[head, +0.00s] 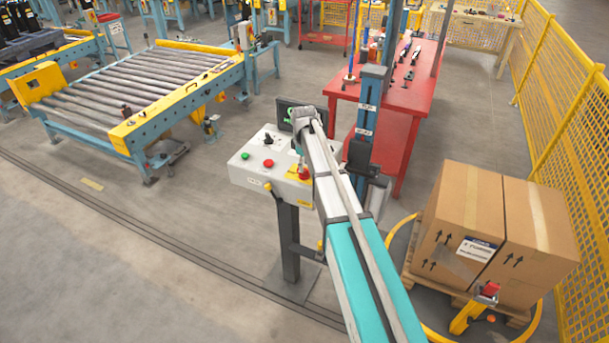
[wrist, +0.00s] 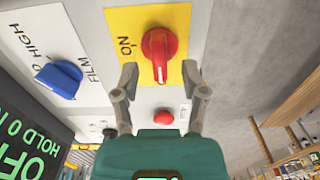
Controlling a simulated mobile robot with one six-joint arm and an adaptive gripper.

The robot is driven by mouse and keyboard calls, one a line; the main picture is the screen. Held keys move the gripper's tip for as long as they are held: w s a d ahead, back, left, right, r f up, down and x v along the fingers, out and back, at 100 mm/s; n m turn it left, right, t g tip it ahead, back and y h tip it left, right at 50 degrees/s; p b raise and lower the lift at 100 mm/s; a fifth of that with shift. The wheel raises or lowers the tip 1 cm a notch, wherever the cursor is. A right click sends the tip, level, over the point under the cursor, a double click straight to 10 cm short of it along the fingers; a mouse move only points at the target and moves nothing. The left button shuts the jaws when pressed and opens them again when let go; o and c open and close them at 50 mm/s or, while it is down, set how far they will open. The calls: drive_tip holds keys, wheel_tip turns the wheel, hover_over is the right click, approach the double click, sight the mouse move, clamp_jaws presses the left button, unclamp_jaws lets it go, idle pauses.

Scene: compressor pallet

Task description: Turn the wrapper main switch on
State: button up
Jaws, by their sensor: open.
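The red rotary switch (wrist: 159,48) sits on a yellow plate (wrist: 125,22) marked ON, on a light grey panel. Its grip bar stands nearly upright in the wrist view; I cannot tell surely which position it is set to. My gripper (wrist: 161,72) is open, with one finger on each side of the switch's lower end. Whether the fingers touch it is unclear. In the head view the control box (head: 247,177) stands on a dark post, and my arm hides part of its right side and the gripper.
A blue knob (wrist: 58,79) by the FILM label and a dark display (wrist: 22,148) with green text are left of the switch. A red button (wrist: 164,117) lies below it. Cartons (head: 460,215) stand on a pallet, right, and a roller conveyor (head: 130,90) is behind left.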

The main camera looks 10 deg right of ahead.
drive_tip(key=shift+f+b, duration=1.05)
drive_tip(key=shift+f, duration=0.35)
clamp_jaws()
